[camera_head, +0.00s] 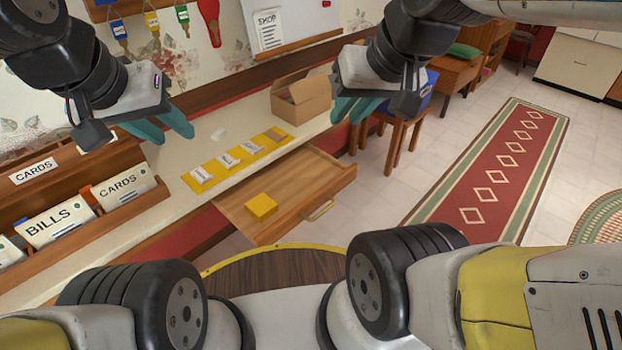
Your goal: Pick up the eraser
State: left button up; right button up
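A small whitish block (218,133) lies on the pale counter (240,118), behind the yellow strip; it may be the eraser, but it is too small to be sure. My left gripper (165,128) hangs above the counter to the left of this block, its teal fingers apart and empty. My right gripper (352,110) is to the right of the cardboard box, its teal fingers apart with nothing seen between them. Neither gripper touches the block.
A yellow strip (210,174) with several small items lies along the counter. Below it, an open drawer (292,203) holds a yellow box (261,206). A cardboard box (301,98) stands at the counter's right end. Card holders (124,186) stand at the left.

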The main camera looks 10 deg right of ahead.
aim_at(220, 133)
jog(key=i+j+u, duration=0.2)
jog(key=u, duration=0.15)
jog(key=i+j+u, duration=0.45)
jog(key=u, duration=0.25)
